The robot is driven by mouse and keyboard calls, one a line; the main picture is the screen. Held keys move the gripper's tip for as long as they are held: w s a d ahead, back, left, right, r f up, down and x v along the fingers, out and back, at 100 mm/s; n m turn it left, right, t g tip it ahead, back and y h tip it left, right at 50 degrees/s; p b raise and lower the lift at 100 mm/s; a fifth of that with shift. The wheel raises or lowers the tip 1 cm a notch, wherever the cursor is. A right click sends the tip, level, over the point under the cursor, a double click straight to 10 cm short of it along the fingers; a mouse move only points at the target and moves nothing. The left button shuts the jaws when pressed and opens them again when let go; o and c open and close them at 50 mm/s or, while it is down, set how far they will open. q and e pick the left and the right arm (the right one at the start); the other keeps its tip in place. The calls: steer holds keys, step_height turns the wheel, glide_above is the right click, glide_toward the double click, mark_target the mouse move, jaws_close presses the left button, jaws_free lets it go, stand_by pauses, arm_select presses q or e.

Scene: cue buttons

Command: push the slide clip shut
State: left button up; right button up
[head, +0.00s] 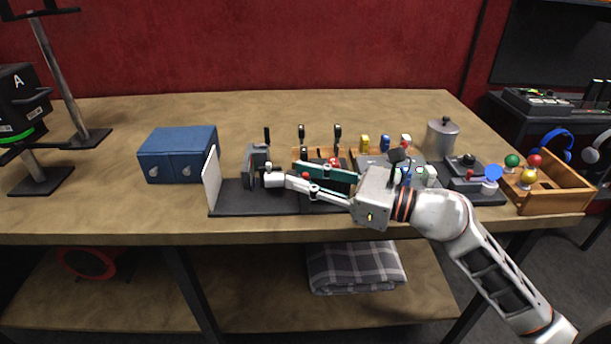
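The slide clip seems to be the grey block (256,165) standing on a long black base (232,198) near the table's front edge. A white upright plate (211,181) stands at the left end of that base, with a gap between plate and block. My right gripper (275,180) reaches in from the right, its pale tip at the block's right side. I cannot tell whether it touches the block. A teal bar shows along its upper side, and its finger spacing is unclear. My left gripper is not in view.
A blue two-knob box (178,154) stands left of the base. Behind and under my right arm are several levers, coloured buttons and a grey panel. A metal pot (442,137) and a wooden crate (548,190) stand to the right. The table's back is clear.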

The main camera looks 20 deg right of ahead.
jaws_close()
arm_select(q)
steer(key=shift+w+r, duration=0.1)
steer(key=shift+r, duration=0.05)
